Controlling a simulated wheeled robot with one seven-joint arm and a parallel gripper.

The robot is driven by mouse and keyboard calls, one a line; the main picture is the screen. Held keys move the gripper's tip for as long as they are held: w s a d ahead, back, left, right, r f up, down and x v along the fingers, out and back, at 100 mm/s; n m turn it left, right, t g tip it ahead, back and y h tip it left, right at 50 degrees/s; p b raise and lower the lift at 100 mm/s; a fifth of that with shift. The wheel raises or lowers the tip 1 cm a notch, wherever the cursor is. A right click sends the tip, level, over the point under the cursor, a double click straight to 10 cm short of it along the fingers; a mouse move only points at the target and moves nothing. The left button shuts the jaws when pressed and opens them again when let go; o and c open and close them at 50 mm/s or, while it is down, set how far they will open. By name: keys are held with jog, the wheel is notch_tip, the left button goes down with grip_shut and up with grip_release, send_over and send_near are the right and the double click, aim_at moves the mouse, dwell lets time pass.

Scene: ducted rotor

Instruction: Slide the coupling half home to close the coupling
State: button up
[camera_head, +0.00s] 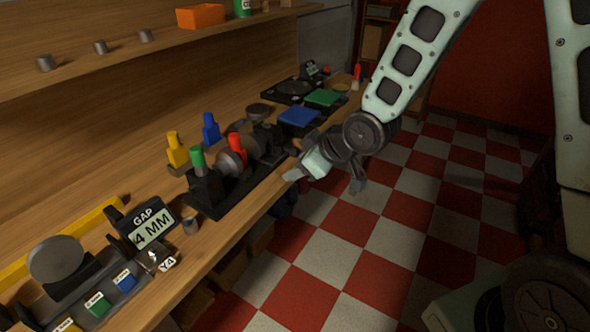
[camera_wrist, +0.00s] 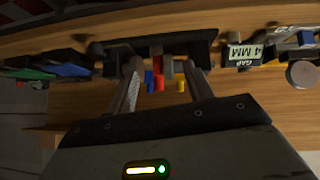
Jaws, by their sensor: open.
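The coupling rig is a black base (camera_head: 228,208) on the workbench, with dark blocks and grey round discs on a common line. A grey disc (camera_head: 229,163) sits near a red-topped handle (camera_head: 237,148). A green-topped handle (camera_head: 198,159) stands at the near end. Which disc is the sliding coupling half, I cannot tell. My gripper (camera_head: 325,181) is open and empty, to the right of the rig at the bench's front edge. In the wrist view my gripper (camera_wrist: 165,76) has its fingers apart, with the rig's black base (camera_wrist: 124,45) beyond them and red, blue and yellow pieces showing between them.
A sign (camera_head: 150,228) reading "GAP 4 MM" stands left of the rig. Yellow (camera_head: 176,152) and blue (camera_head: 210,129) knobs stand behind it. Blue (camera_head: 299,117) and green (camera_head: 324,98) blocks lie farther along the bench. A shelf (camera_head: 120,50) overhangs the back.

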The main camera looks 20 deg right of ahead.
jog(key=w+d+f+t+y+b, duration=0.35)
jog(key=w+d+f+b, duration=0.25)
jog(key=d+f, duration=0.3)
jog(key=t+b, duration=0.3)
jog(key=t, duration=0.2)
send_near(295, 153)
jog(key=shift+m, duration=0.4)
jog(key=x, duration=0.3)
jog(key=p+x, duration=0.1)
jog(key=x, duration=0.3)
jog(key=d+f+x, duration=0.1)
jog(key=x, duration=0.3)
jog(key=shift+w+d+p, duration=0.1)
jog(key=shift+w+p, duration=0.15)
jog(key=shift+p, duration=0.1)
